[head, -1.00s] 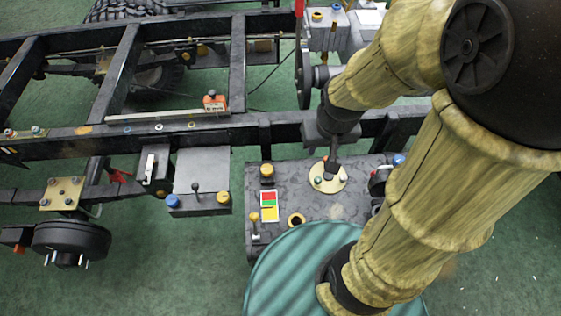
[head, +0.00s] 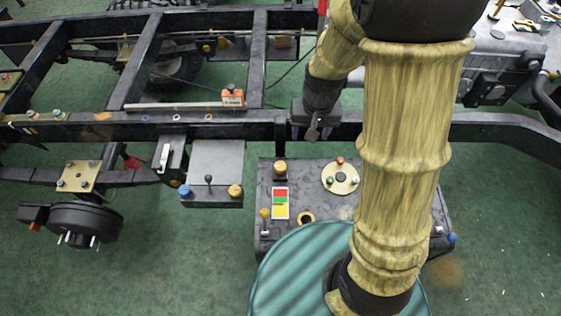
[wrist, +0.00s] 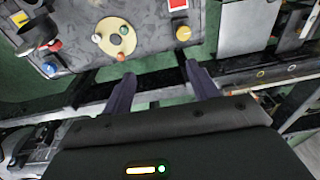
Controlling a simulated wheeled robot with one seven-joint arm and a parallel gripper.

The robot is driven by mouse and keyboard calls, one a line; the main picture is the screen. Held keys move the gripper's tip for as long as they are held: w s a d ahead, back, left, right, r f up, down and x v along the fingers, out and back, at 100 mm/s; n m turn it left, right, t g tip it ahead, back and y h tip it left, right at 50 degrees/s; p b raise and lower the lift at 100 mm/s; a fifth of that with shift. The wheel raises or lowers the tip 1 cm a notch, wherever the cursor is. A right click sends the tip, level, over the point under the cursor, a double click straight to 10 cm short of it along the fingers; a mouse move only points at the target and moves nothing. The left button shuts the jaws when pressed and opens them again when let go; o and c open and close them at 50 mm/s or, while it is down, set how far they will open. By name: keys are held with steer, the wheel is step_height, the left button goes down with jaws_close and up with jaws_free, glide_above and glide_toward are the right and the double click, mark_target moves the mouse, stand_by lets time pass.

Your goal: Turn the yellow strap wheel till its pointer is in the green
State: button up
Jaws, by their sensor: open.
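I cannot surely pick out the yellow strap wheel or its pointer. A yellow round knob (head: 280,167) stands on the dark tank box (head: 315,180), and also shows in the wrist view (wrist: 183,33). A smaller yellow knob (head: 264,213) is beside a card with red, green and yellow bands (head: 280,203). In the wrist view a dark wheel-like part (wrist: 35,32) is at the box's far end, by a yellow label (wrist: 18,18); my arm hides most of that end in the head view. My gripper (wrist: 160,78) is open and empty, apart from these, near the chassis beam (head: 200,130).
A pale disc with coloured knobs (head: 340,178) is on the box. A grey panel with blue and yellow knobs (head: 215,160) is left of it. The black frame rails cross behind. Green floor (head: 500,220) is open at right.

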steer(key=g, duration=0.1)
glide_above(280, 165)
step_height(280, 165, down, 6)
steer(key=shift+p, duration=0.3)
steer(key=shift+f, duration=0.1)
step_height(280, 165, down, 17)
steer(key=shift+f+b, duration=0.15)
steer(key=shift+b, duration=0.25)
steer(key=c, duration=1)
